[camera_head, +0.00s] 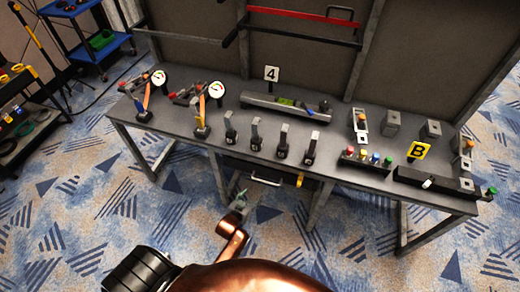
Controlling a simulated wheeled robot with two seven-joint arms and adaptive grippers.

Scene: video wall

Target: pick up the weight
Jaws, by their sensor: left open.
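A long grey worktable (341,187) stands ahead of me. Several small black-and-grey upright pieces (283,142) stand in a row along its front middle. Several grey blocks (392,123) stand at its right side. I cannot tell which of these is the weight; they are too small to read. My left gripper (240,196) is small in view, low in front of the table's front edge, over the floor. It is open and apart from everything on the table. My right gripper does not show.
Two dial gauges (217,90) with orange-handled tools stand on the left half. A blue cart (88,45) stands far left. Patterned carpet in front is clear.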

